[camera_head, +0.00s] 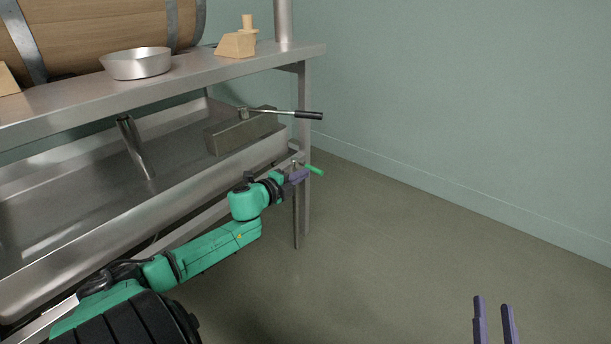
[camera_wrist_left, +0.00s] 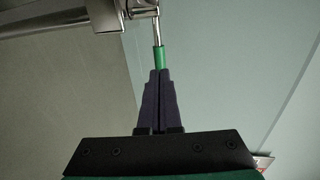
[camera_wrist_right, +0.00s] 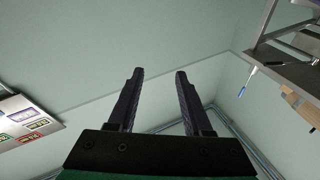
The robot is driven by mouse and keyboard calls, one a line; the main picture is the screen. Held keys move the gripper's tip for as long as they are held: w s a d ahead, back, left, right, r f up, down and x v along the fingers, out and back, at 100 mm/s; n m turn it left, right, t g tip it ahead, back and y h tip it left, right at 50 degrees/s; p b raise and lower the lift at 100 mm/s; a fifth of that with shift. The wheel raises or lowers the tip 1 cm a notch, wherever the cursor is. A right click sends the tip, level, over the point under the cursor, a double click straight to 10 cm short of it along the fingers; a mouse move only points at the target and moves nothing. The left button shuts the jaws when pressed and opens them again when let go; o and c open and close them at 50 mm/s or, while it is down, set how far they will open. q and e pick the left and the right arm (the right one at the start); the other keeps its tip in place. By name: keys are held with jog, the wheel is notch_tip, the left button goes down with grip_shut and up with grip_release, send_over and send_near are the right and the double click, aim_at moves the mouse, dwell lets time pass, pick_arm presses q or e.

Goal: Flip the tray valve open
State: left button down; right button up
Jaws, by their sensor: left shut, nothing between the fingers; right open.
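The steel tray (camera_head: 100,237) sits below the shelf. Its valve has a green-sleeved handle (camera_head: 315,169) sticking out to the right at the tray's right end; the handle also shows in the left wrist view (camera_wrist_left: 158,58), joined by a metal rod to the steel fitting (camera_wrist_left: 110,15). My left gripper (camera_head: 302,175) is shut and empty, with its tips right at the end of the green sleeve; I cannot tell whether they touch it. My right gripper (camera_head: 493,302) is open and empty over the floor, far from the valve; its fingers show in the right wrist view (camera_wrist_right: 158,74).
A black-handled lever (camera_head: 308,115) juts out above the tray. On the shelf (camera_head: 205,72) stand a barrel (camera_head: 100,30), a metal bowl (camera_head: 137,65) and a wooden block (camera_head: 236,45). The shelf leg (camera_head: 304,205) is close to my left gripper. The floor to the right is clear.

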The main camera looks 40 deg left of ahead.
pick_arm(q)
jog(key=shift+w+f+b, duration=0.2)
jog(key=shift+w+b, duration=0.25)
jog(key=shift+w, duration=0.45)
pick_arm(e)
notch_tip(320, 180, up, 12)
jog(key=d+t+y, duration=0.1)
jog(key=t, duration=0.3)
jog(key=shift+w+d+r+n, duration=0.2)
jog(key=shift+w+r+n, duration=0.05)
jog(key=shift+w+n, duration=0.15)
jog(key=shift+w+f, duration=0.1)
